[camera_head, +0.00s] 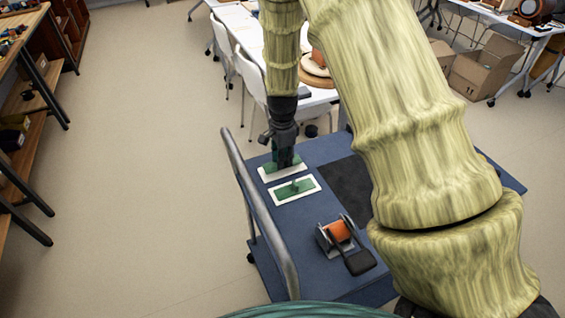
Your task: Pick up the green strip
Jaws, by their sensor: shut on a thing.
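Two flat green strips with white borders lie on the blue cart top, one behind the other. The far green strip (269,169) is partly hidden by my gripper (287,163), which points down over it. My gripper is shut on a green strip at the far one; the fingertips are small and dark, so the exact contact is hard to see.
The blue cart (310,228) has a grey handle rail (262,215) along its left side. A tape dispenser with an orange roll (340,231) stands nearer. A dark mat (349,186) lies to the right. White chairs (250,78) stand behind; open floor is at left.

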